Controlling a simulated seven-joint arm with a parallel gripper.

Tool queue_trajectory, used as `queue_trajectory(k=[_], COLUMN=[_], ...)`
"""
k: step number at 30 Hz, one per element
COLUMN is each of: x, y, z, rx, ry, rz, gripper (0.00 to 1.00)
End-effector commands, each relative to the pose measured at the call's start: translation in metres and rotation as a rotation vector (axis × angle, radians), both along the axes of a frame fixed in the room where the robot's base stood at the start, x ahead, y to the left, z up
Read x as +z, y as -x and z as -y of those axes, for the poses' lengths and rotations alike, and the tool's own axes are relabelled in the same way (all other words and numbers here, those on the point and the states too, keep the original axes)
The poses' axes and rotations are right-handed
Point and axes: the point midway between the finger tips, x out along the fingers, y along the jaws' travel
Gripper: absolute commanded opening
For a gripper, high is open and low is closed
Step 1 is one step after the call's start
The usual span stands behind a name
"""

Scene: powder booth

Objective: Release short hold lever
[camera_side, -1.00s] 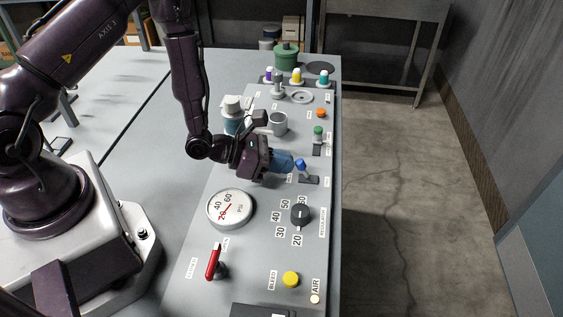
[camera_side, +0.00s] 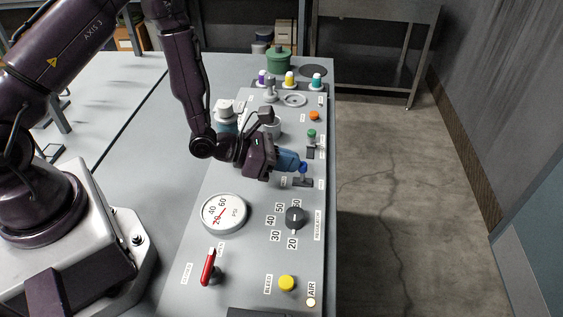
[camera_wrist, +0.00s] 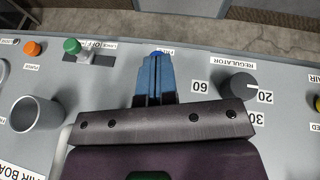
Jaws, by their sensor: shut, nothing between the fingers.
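The blue-knobbed lever (camera_side: 303,168) stands on its dark base (camera_side: 303,182) near the right edge of the panel and looks about upright. A similar green-knobbed lever (camera_side: 311,134) stands farther back; it also shows in the wrist view (camera_wrist: 72,46). The small labels beside the levers are hard to read. My gripper (camera_side: 299,164) is shut and empty, its blue fingertips right against the blue knob from the left. In the wrist view my gripper's closed fingers (camera_wrist: 156,66) hide most of that lever; only a sliver of blue knob (camera_wrist: 157,53) shows beyond the tips.
A regulator knob (camera_side: 294,218), a pressure gauge (camera_side: 224,213), a red-handled lever (camera_side: 208,268) and a yellow button (camera_side: 287,283) lie nearer the camera. A grey cup (camera_side: 273,127) and an orange button (camera_side: 314,116) are farther back. Open floor lies right of the panel.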

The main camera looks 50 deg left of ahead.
Motion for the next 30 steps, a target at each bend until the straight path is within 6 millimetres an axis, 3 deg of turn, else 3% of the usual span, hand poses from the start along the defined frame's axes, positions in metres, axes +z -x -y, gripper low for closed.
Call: queue_trajectory(k=[4,30], x=[0.004,0.019], y=[-0.006,-0.005], z=[0.007,0.006], rx=[-0.002,0.000], ry=[0.002,0.001], rz=[0.001,-0.001], gripper=[0.00,0.00])
